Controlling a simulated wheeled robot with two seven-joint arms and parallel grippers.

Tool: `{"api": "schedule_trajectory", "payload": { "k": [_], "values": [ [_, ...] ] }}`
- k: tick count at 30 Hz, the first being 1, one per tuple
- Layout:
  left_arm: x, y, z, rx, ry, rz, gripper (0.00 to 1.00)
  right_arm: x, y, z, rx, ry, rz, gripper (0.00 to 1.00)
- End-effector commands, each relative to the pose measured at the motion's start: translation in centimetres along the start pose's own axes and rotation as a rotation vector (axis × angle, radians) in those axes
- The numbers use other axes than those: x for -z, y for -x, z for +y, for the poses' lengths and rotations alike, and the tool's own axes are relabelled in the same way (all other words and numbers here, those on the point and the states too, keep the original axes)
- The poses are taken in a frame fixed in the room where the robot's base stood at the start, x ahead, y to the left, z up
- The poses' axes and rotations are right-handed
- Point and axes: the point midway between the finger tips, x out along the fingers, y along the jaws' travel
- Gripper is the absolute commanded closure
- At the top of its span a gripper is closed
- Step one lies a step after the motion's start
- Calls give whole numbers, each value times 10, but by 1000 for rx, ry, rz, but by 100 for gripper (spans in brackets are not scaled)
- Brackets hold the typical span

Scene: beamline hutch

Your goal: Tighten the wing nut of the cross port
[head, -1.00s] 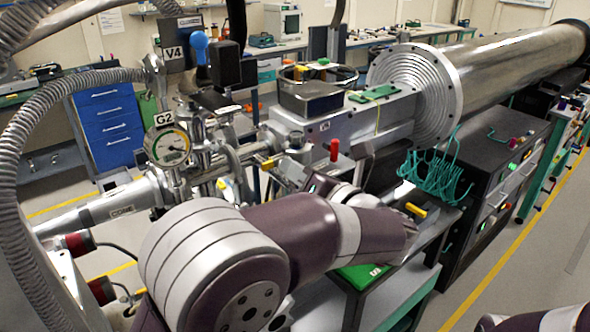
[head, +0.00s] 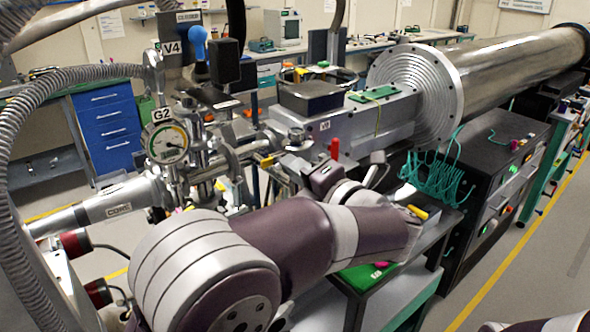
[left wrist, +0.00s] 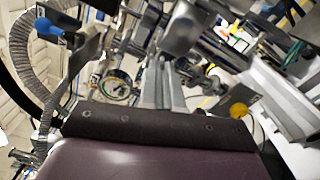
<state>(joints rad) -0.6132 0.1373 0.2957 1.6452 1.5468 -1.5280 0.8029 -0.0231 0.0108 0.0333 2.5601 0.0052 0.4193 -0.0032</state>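The cross port's metal pipework (head: 205,160) stands at the left of the head view, beside the round gauge tagged G2 (head: 166,144). I cannot make out the wing nut with certainty. My left arm reaches across the front, and its wrist bends back toward the pipework. My left gripper (left wrist: 167,65) shows in the left wrist view as two grey fingers close together, pointing into the metal fittings. Whether anything is between their tips is unclear. The gauge also shows in that view (left wrist: 116,86), left of the fingers. My right gripper is out of view.
A blue-handled valve tagged V4 (head: 199,45) and a ribbed hose (head: 22,150) stand at the left. A red-handled part (head: 334,148) rises behind my wrist. A teal cable bundle (head: 435,175) hangs at the right beside a dark cabinet (head: 490,165).

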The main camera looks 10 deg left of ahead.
Motion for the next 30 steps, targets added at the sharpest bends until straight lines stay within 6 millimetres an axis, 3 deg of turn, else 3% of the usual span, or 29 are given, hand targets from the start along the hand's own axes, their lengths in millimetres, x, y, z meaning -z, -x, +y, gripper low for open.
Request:
{"api": "schedule_trajectory", "payload": {
  "k": [18, 30],
  "values": [
    [0, 0, 0, 1, -575, -1, 100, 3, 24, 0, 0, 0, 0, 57],
    [1, 0, -2, 2, -828, -1, 100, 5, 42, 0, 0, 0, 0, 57]
  ]
}}
